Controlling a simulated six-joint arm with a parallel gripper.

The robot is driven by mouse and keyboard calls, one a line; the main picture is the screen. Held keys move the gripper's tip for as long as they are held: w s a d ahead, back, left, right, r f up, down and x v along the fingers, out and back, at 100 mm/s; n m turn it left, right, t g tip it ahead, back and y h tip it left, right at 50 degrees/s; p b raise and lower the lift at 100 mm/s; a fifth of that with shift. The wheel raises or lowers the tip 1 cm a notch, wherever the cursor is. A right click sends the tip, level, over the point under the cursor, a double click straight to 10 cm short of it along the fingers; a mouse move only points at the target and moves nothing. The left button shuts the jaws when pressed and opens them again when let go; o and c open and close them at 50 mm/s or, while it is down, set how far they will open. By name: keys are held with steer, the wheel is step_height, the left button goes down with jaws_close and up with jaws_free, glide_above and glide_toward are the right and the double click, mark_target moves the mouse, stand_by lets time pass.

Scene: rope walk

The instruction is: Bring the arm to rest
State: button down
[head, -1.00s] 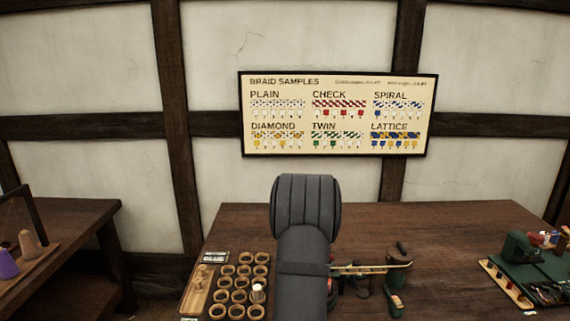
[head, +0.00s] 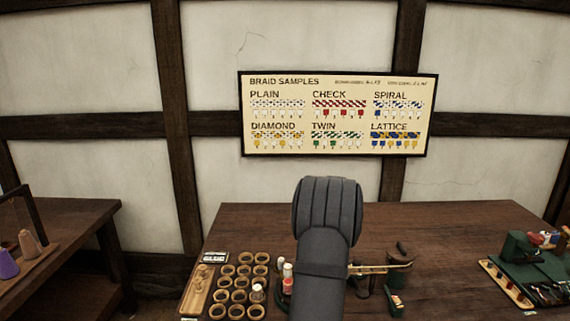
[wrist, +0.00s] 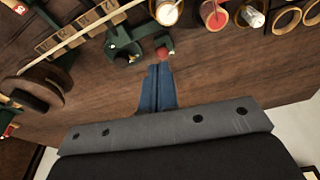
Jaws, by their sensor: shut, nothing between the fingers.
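My arm (head: 328,210) rises in the middle of the head view and hides my gripper there. In the wrist view my gripper (wrist: 159,70) shows as two blue fingers pressed together, with nothing between them. The fingertips point toward a small green device with a red knob (wrist: 163,53), which lies just beyond them in the picture. I cannot tell the height of the fingers above the table.
The brown table (head: 450,225) holds rows of round wooden holders (head: 240,282) on the left, some with bobbins. A red-topped bobbin (head: 288,286) stands beside my arm. A green-based stand (head: 535,265) is at right. A braid sample board (head: 338,114) hangs behind.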

steer(key=w+d+f+m+t, duration=0.1)
steer(key=d+f, duration=0.4)
steer(key=d, duration=0.2)
steer(key=shift+w+d+f+t+h, duration=0.15)
steer(key=shift+w+d+t+h, duration=0.15)
steer(key=shift+w+d+h, duration=0.1)
